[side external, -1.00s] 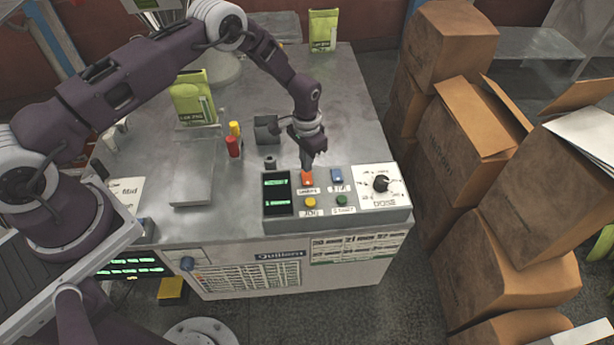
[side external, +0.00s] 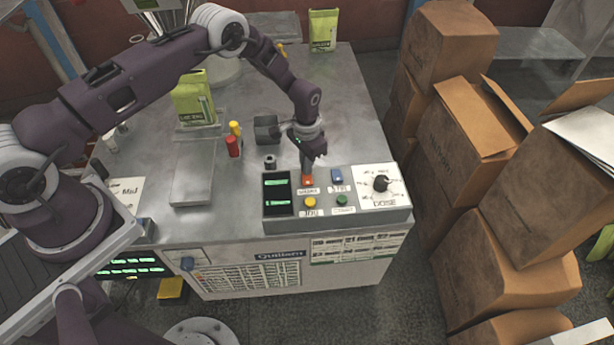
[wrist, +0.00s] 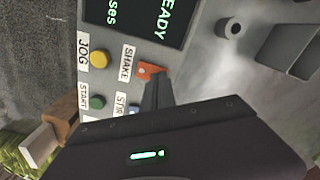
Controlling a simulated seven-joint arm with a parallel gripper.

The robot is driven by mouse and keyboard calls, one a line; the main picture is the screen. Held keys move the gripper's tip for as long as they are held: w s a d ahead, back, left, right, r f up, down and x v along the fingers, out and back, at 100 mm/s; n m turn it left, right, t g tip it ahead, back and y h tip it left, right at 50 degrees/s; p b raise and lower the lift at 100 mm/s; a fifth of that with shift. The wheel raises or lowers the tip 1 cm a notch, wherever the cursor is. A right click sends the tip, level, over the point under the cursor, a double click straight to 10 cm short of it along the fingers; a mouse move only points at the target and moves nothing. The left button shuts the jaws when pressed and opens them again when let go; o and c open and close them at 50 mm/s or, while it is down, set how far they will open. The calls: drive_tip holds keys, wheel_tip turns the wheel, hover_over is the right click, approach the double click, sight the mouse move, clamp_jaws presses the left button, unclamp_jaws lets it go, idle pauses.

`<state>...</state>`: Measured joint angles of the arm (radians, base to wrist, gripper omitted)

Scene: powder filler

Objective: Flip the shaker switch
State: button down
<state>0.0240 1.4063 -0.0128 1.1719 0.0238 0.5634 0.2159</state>
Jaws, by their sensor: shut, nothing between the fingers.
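The shaker switch (side external: 307,182) is a small orange-red rocker on the grey control panel (side external: 330,214). In the wrist view the switch (wrist: 149,70) sits beside the SHAKE label (wrist: 127,63). My gripper (side external: 307,172) points down over the switch, shut and empty. Its fingertips are at the switch and hide part of it. In the wrist view my gripper (wrist: 154,84) has its dark fingers against or just above the edge of the switch; I cannot tell if they touch.
A blue switch (side external: 337,175), yellow JOG button (side external: 310,202), green START button (side external: 342,200) and dose dial (side external: 381,184) share the panel. The display (wrist: 150,18) reads READY. A small dark cylinder (side external: 270,162) stands behind the panel. Cardboard boxes (side external: 465,130) are stacked at the right.

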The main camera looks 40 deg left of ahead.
drive_tip(key=shift+f, duration=0.3)
wheel_tip(320, 180, up, 26)
drive_tip(key=s+t, duration=0.2)
drive_tip(key=s+a+r+n, duration=0.1)
drive_tip(key=s+r, duration=0.6)
drive_tip(key=r, duration=0.5)
drive_tip(key=s+r+n+t, duration=0.1)
drive_tip(key=s+r, duration=0.2)
drive_tip(key=s, duration=0.9)
drive_tip(key=s+r+n+t, duration=0.1)
drive_tip(key=s+r+t, duration=0.1)
drive_tip(key=s, duration=1.1)
drive_tip(key=shift+a+r+t, duration=0.25)
drive_tip(key=shift+r+t, duration=0.05)
drive_tip(key=shift+r, duration=0.4)
